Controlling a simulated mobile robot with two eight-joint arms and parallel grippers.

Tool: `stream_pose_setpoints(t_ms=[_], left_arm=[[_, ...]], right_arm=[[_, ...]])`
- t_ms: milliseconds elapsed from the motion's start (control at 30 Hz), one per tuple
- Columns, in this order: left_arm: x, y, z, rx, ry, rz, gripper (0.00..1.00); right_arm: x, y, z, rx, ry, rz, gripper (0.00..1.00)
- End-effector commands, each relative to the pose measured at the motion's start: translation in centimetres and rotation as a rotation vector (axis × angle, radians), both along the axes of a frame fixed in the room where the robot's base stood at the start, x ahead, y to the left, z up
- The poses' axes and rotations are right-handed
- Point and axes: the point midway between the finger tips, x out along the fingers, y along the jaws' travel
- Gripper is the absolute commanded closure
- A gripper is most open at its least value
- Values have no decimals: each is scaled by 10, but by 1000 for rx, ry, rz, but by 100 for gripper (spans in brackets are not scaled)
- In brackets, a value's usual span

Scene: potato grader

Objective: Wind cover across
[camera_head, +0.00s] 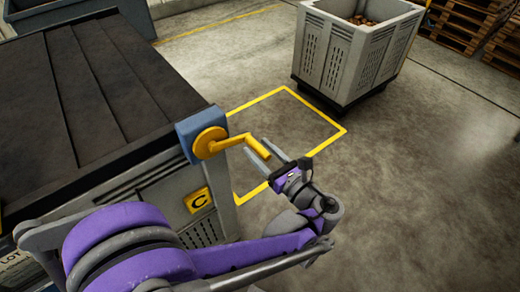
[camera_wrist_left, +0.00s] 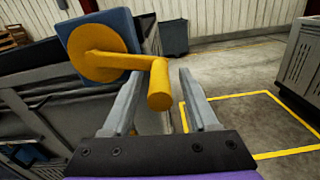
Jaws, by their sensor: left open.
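The dark slatted cover (camera_head: 90,85) lies over the top of the grey crate marked C (camera_head: 198,200). A yellow crank (camera_head: 212,142) with a round hub and a handle sticks out from a blue housing (camera_head: 190,130) at the crate's corner. My left gripper (camera_head: 262,150) is open with its fingers at the crank handle. In the left wrist view the handle (camera_wrist_left: 159,85) stands between the tips of the two open fingers (camera_wrist_left: 160,100). I cannot tell whether either finger touches it. My right gripper is not in view.
A grey crate with potatoes (camera_head: 350,45) stands on the floor at the upper right. A yellow outline (camera_head: 315,112) marks empty floor between it and crate C. Wooden pallets (camera_head: 470,25) are stacked at the far right. The right floor is clear.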

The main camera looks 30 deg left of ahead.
Motion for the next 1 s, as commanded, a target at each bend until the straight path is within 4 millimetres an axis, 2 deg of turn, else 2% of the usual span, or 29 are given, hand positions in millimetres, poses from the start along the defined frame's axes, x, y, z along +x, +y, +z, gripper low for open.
stream_pose_setpoints(t_ms=[300, 600, 633, 1000], left_arm=[[1, 2, 0, 0, -1, 0, 42], [1, 2, 0, 0, -1, 0, 96], [1, 2, 0, 0, -1, 0, 100], [1, 2, 0, 0, -1, 0, 100]], right_arm=[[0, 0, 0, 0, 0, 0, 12], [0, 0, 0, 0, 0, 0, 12], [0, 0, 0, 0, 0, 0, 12], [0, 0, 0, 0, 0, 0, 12]])
